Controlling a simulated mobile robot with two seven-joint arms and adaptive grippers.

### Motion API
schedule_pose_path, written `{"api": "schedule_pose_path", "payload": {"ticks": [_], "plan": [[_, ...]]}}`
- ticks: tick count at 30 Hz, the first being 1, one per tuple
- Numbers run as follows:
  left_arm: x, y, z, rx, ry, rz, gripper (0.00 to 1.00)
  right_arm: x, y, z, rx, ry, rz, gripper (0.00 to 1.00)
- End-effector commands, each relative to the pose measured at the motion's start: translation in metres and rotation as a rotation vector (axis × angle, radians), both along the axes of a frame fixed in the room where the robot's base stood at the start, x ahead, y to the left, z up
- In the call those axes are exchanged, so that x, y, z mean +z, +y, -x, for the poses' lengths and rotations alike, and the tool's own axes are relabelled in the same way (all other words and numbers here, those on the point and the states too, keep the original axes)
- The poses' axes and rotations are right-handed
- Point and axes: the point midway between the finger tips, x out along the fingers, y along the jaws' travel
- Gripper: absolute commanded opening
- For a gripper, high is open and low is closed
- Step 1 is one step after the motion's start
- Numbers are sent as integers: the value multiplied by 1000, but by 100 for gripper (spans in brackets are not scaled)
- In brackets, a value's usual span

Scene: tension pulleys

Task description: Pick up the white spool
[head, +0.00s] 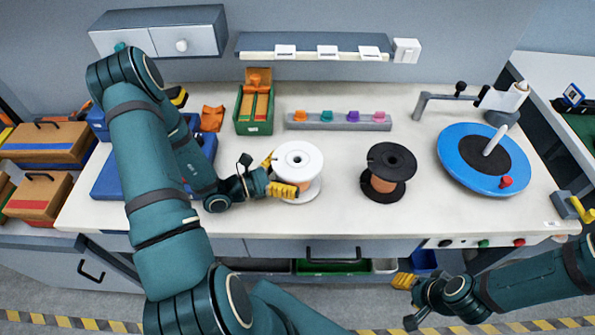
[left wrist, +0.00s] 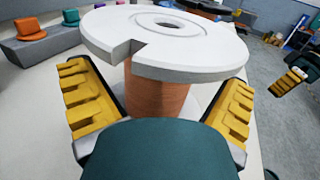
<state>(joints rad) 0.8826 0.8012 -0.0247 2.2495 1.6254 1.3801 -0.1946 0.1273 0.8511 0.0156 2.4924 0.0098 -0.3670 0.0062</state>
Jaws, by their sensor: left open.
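The white spool (head: 298,161) stands upright on the white worktable, with copper-coloured winding between its white flanges. In the left wrist view the spool (left wrist: 160,40) fills the upper middle, with a notch in its top flange. My left gripper (head: 277,175) is open at the spool's left side. In the left wrist view its yellow fingers (left wrist: 160,100) stand either side of the copper winding, below the top flange.
A black spool (head: 388,172) stands to the right of the white one. A blue disc (head: 483,158) with a post is farther right. A grey rack (head: 338,122) with coloured pieces and a green box (head: 254,118) are behind. The table front between the spools is clear.

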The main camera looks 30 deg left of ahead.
Motion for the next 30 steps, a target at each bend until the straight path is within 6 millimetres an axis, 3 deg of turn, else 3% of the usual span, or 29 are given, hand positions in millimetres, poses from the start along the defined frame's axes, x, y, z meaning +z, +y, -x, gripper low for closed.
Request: {"api": "schedule_pose_path", "payload": {"ticks": [4,11,12,18,30], "plan": [[-1,-8,-11,0,1,1,100,-1,0,0,0,0,0,47],[-1,-9,-12,0,1,1,100,0,0,0,0,0,0,47],[-1,-9,-12,0,1,1,96,0,0,0,0,0,0,47],[-1,-9,-12,0,1,1,26,0,0,0,0,0,0,47],[5,-9,-12,0,-3,1,26,1,0,0,0,0,0,47]]}}
